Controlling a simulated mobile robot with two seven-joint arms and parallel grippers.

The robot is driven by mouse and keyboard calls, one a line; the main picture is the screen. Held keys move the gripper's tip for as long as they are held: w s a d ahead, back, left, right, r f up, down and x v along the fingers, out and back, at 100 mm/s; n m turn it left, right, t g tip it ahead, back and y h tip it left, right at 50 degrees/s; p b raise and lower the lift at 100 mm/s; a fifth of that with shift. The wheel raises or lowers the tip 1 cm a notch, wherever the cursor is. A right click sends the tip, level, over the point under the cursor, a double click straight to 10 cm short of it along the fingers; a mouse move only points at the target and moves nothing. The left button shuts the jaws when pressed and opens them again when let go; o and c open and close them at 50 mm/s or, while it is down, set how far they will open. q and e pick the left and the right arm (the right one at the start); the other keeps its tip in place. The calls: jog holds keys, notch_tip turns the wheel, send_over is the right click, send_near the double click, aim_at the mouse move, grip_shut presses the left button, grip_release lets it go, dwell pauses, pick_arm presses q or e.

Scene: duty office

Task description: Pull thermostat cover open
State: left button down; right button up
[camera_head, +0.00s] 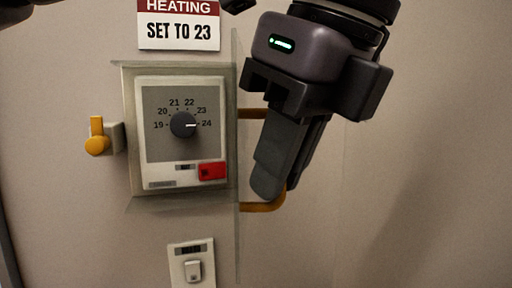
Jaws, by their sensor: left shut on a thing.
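The thermostat (183,170) is a pale panel on the wall, with a dark round knob (184,124) on a scale from 19 to 24. The knob's white mark points near 24. A clear cover (238,240) shows almost edge-on at the thermostat's right side, standing out from the wall. An orange handle (262,207) sticks out from the cover to the right. My left gripper (270,185) is shut on this handle, and its fingers hide the handle's middle. My right gripper is not in view.
An orange latch (97,138) sits on the wall to the left of the thermostat. A red tag (212,171) is at the thermostat's lower right. A sign (179,28) above reads "HEATING SET TO 23". A white switch (192,266) is below. The wall at right looks bare.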

pick_arm(q)
jog(key=shift+w+d+n, duration=0.1)
jog(key=shift+d+n, duration=0.2)
jog(key=c, duration=1.5)
grip_release()
